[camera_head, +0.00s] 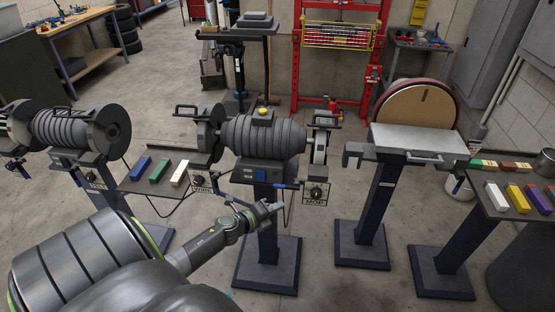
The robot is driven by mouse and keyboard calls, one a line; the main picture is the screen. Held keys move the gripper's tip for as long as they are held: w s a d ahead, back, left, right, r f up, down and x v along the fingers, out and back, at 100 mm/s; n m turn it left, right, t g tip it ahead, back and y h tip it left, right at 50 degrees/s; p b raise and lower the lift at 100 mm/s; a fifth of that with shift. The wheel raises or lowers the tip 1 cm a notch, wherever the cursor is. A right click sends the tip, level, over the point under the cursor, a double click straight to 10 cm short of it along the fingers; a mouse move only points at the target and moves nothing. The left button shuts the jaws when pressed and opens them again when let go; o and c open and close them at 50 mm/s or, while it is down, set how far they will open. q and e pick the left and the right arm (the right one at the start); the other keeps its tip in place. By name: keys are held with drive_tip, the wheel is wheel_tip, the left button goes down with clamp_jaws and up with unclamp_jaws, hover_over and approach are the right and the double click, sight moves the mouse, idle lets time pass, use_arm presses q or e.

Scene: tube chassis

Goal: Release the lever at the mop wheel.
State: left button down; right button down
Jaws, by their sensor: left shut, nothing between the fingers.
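The mop wheel (320,150) is at the right end of the grey double-ended grinder (263,137) in the middle of the view. Below it hangs a dark control plate (316,193) marked MOP with a round knob. A lever with a blue grip (286,186) sticks out to the left of that plate. My left gripper (276,207) reaches in from the lower left, in front of the grinder's pedestal. It is shut and empty, just below and left of the lever, and seems apart from it. My right gripper is out of view.
A similar plate marked WIRE (200,181) hangs at the grinder's left end. A tray of coloured bars (158,172) stands left, a disc sander (415,120) right. More bars lie on the right stand (490,207). Floor shows between the pedestals.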

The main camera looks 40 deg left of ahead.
use_arm(q)
drive_tip(key=s+d+r+p, duration=0.1)
drive_tip(key=s+d+r, duration=0.1)
drive_tip(key=r, duration=0.1)
drive_tip(key=shift+s+p, duration=0.35)
drive_tip(key=shift+f, duration=0.15)
